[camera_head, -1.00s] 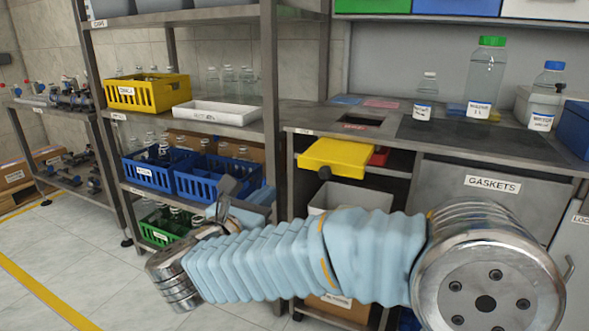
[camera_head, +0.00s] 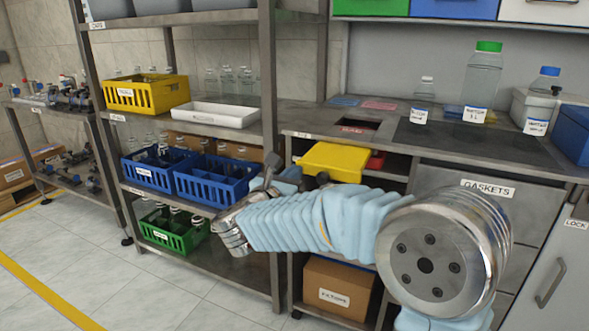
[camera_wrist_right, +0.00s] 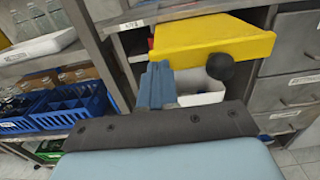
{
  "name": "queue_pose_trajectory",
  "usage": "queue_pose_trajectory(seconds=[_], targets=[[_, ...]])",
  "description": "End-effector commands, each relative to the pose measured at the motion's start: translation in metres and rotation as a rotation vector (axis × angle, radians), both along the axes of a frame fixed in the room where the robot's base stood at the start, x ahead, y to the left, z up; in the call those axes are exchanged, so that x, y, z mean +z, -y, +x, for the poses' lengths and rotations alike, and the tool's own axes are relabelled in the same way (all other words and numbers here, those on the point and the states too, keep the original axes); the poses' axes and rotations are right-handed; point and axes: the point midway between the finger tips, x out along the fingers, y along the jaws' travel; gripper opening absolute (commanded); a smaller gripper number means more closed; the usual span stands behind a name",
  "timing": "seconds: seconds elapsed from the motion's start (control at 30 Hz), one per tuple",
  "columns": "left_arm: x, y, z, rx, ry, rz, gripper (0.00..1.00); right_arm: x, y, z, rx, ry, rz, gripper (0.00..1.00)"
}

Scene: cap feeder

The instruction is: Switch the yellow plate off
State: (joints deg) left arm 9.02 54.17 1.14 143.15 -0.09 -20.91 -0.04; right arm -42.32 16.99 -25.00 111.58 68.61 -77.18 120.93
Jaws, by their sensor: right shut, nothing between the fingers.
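The yellow plate (camera_head: 336,160) juts out from the front of the workbench, under its top, with a dark knob (camera_head: 323,178) at its front edge. In the right wrist view the plate (camera_wrist_right: 214,40) fills the upper middle and its round black knob (camera_wrist_right: 221,67) hangs at the front. My right gripper (camera_head: 282,177) is just left of the knob in the head view. In the wrist view its blue fingers (camera_wrist_right: 156,86) are shut and empty, left of the knob and below the plate; they look apart from the knob. My left gripper is not in view.
The shelf rack on the left holds a yellow crate (camera_head: 146,96), a white tray (camera_head: 214,115), blue crates (camera_head: 217,178) and a green crate (camera_head: 172,231). A gaskets drawer (camera_head: 500,205) is right of the plate. A cardboard box (camera_head: 336,287) sits low under the bench.

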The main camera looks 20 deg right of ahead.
Motion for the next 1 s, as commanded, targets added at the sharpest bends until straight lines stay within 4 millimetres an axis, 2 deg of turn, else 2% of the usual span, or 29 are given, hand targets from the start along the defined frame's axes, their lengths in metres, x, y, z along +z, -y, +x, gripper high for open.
queue_pose_trajectory(seconds=[0.13,0.57,0.67,0.8,1.0], targets=[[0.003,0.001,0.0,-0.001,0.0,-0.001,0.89,0.0,0.007,0.006,0.0,-0.002,-0.001,0.0],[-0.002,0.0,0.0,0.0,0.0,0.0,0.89,-0.003,0.011,0.01,-0.001,0.0,0.001,0.0],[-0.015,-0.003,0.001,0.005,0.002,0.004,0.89,-0.007,0.024,0.021,-0.004,0.001,0.003,0.0],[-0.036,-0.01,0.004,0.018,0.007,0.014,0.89,-0.009,0.056,0.046,-0.006,0.002,0.002,0.0],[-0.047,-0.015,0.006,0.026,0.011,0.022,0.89,-0.004,0.096,0.082,-0.004,-0.001,0.0,0.0]])
